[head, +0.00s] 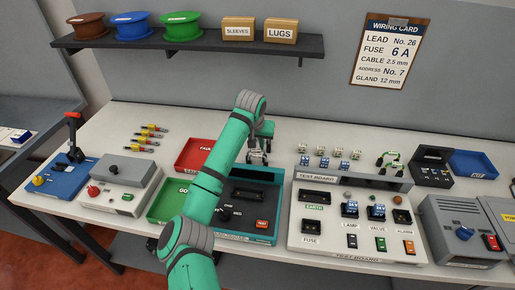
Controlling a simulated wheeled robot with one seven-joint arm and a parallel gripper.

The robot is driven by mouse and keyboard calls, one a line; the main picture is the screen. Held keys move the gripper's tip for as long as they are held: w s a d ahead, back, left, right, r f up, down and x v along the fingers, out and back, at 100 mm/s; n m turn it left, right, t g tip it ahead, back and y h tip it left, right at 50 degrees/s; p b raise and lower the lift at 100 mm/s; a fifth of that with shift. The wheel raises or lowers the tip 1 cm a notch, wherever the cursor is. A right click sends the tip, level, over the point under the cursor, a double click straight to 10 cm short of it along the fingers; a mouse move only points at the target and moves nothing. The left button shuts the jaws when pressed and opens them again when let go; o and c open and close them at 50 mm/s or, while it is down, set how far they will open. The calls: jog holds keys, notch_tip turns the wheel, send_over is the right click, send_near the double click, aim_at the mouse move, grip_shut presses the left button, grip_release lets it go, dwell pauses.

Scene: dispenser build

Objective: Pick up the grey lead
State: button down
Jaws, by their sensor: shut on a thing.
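My gripper (258,160) is at the end of my green arm, low over the back of the bench, behind the dark tester box with a teal edge (272,238). Its jaws are shut on a small greyish thing, which I take to be the grey lead; it is tiny here and partly hidden by the fingers. I cannot tell whether it is clear of the bench top. Leads with green ends (390,160) lie to the right, behind the test board (350,250).
A red tray (190,155) and a green tray (163,207) are left of my arm, partly covered by it. Several small blue and pale parts (322,163) stand right of my gripper. A shelf (205,43) with spools and boxes hangs above. A blue tray (475,163) is far right.

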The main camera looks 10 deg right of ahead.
notch_tip(320, 180, up, 9)
dwell(0.3)
jog(key=c, duration=0.5)
grip_release()
